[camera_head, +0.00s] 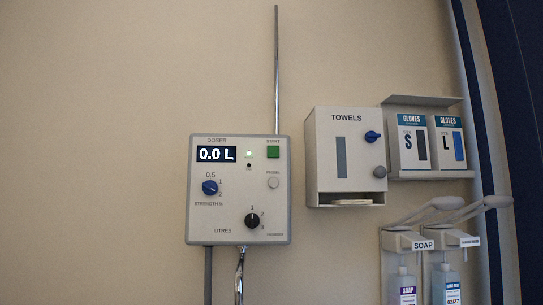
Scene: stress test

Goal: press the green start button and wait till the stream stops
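The doser (230,222) is a grey box on the wall, left of the picture's middle. Its green start button (273,152) sits at the upper right of its face. A blue strength knob (210,187) is on the left, a pale round button (273,183) lies below the start button, and a black litres knob (252,220) is lower down. No stream shows in this view. Neither gripper is in view.
A towel dispenser (345,185) hangs right of the doser, with glove boxes (408,165) on a rack beyond it. Soap dispensers (396,240) with long levers hang at the lower right. A metal pipe (277,70) rises behind the doser. Bare wall lies to the left.

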